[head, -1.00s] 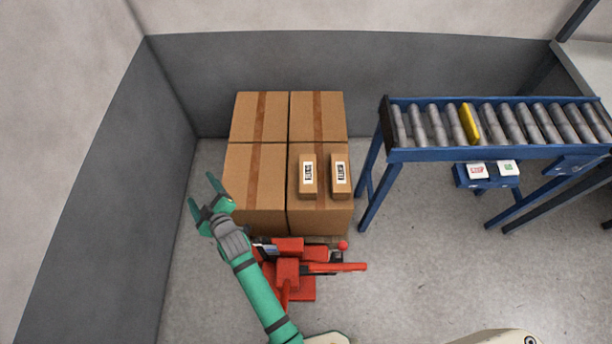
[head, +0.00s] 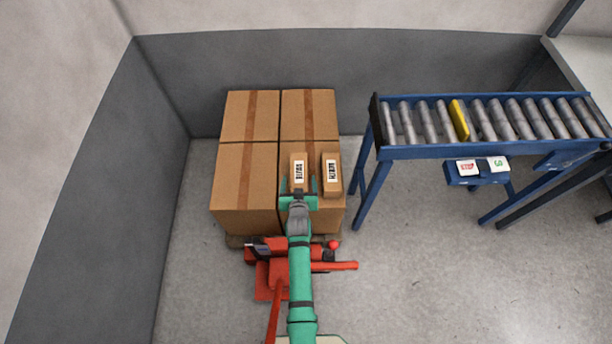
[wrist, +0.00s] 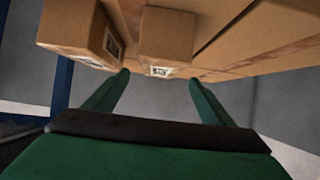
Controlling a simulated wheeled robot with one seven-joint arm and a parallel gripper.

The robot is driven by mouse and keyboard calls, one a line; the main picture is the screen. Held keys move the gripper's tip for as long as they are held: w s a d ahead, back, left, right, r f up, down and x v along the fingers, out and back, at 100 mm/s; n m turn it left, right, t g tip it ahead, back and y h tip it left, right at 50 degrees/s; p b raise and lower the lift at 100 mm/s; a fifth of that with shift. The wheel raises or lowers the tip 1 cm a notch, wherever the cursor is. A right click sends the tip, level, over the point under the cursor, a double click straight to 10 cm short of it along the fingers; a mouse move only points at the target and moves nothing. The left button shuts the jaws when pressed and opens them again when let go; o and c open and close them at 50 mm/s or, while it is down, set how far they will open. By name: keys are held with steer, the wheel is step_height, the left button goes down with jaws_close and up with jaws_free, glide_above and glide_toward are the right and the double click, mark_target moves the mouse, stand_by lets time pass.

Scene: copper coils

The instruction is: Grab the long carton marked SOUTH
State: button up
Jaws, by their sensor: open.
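Two small long cartons with white labels lie side by side on the front right big box. The left carton (head: 299,159) and the right carton (head: 332,164) carry dark lettering too small to read surely, so I cannot tell which says SOUTH. My gripper (head: 299,186) is open and empty, at the near end of the left carton, with one finger to each side of it. In the wrist view the left carton (wrist: 166,35) is ahead, between the lines of my fingers (wrist: 160,86). The right carton (wrist: 78,30) is to the left there.
Big taped boxes (head: 245,180) stand stacked on a pallet, with a red pallet jack (head: 283,275) in front. A blue roller conveyor (head: 480,148) is to the right, bearing a yellow piece (head: 459,119).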

mark_target(299, 172)
steer(key=shift+x, duration=3.7)
steer(key=shift+r, duration=0.1)
steer(key=c, duration=1.4)
